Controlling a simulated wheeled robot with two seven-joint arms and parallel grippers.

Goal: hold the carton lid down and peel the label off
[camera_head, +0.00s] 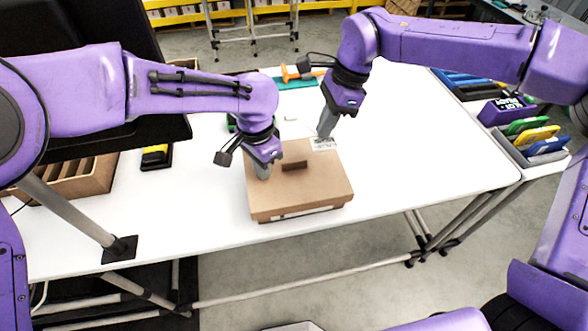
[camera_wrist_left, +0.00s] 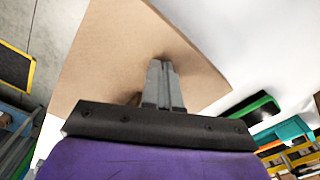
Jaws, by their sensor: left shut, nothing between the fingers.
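A white printed label (camera_head: 323,144) lies at the carton's far right corner. My right gripper (camera_head: 325,128) has its fingertips just above or at the label. Whether its fingers are open or touching the label is not clear.
An open brown box (camera_head: 90,178) and a black-yellow item (camera_head: 156,156) stand at the left. A teal tray with an orange tool (camera_head: 296,78) lies behind the carton. A grey bin of coloured cards (camera_head: 535,140) stands at the right. The table right of the carton is clear.

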